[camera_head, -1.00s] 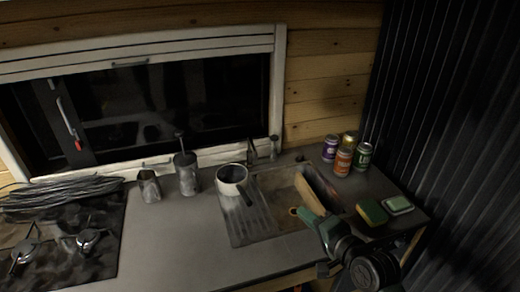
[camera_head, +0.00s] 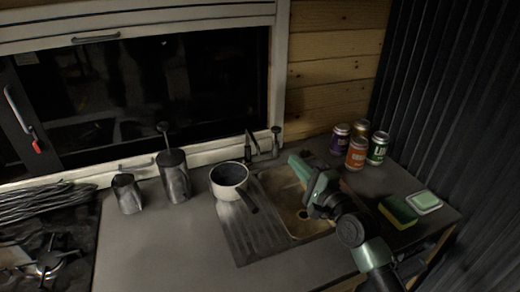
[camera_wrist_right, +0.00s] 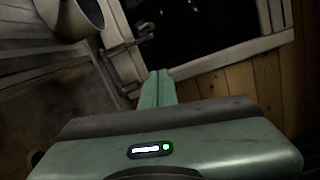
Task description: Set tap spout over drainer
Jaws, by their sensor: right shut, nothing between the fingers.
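The tap (camera_head: 252,145) stands at the back edge of the sink, near the window frame; it also shows in the right wrist view (camera_wrist_right: 122,48). The ribbed drainer (camera_head: 246,226) lies left of the sink bowl (camera_head: 297,222). A white saucepan (camera_head: 229,178) with a dark handle rests on the drainer's back part, just left of the tap. My right gripper (camera_head: 296,163) is shut and empty above the sink bowl, to the right of the tap and apart from it. Its green fingers show in the right wrist view (camera_wrist_right: 157,88). My left gripper is not in view.
Several drink cans, including an orange one (camera_head: 356,153), stand right of the sink. A sponge (camera_head: 398,212) and a soap dish (camera_head: 425,201) lie at the right. A dark canister (camera_head: 174,178) and a jug (camera_head: 127,194) stand left of the saucepan. The front left counter is clear.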

